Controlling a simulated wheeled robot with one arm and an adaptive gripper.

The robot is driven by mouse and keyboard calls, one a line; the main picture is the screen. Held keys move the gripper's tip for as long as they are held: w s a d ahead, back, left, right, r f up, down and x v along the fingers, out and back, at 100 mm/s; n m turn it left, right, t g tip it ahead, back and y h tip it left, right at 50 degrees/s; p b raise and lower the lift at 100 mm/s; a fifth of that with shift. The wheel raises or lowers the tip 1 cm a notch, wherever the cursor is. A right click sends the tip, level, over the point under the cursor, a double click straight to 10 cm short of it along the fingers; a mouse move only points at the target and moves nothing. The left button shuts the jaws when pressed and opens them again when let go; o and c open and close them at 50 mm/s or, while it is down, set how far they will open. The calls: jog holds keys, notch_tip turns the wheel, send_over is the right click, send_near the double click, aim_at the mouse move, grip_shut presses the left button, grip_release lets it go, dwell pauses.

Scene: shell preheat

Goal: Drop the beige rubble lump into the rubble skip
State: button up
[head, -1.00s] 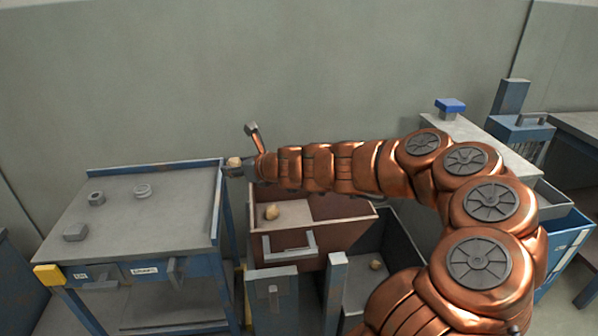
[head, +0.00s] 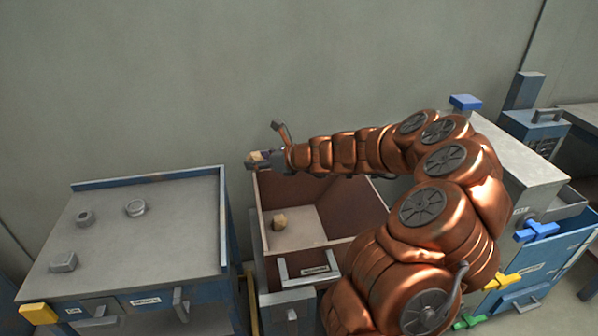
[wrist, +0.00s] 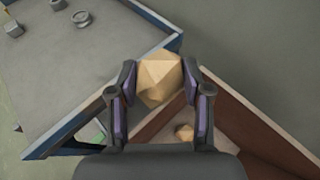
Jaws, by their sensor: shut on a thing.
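The beige rubble lump (wrist: 159,82) is faceted and held between both fingers of my gripper (wrist: 160,73) in the wrist view. In the head view my gripper (head: 260,161) is above the back left corner of an open red-brown bin, with the lump (head: 257,156) at its tip. This bin, likely the rubble skip (head: 355,194), has a pale floor, a front handle and a label too small to read. Another beige lump (head: 279,221) lies inside it. In the wrist view the bin wall (wrist: 262,132) runs at lower right, and the held lump overlaps the bin's corner area.
A grey-topped workbench (head: 150,230) with a raised blue rim stands left of the bin. A ring (head: 135,208), a nut-like part (head: 85,218) and a block (head: 63,262) lie on it. A blue cabinet (head: 540,250) with coloured handles stands right. The wall is behind.

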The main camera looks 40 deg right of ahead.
jog(key=s+d+f+n+g+y+p, duration=0.2)
jog(key=s+d+f+n+y, duration=0.15)
jog(key=s+d, duration=0.35)
notch_tip(320, 180, down, 7)
jog(key=d+b, duration=0.2)
jog(key=b, duration=0.4)
jog(key=shift+s, duration=0.15)
jog(key=shift+h, duration=0.25)
jog(key=o, duration=1.3)
jog(key=v, duration=1.2)
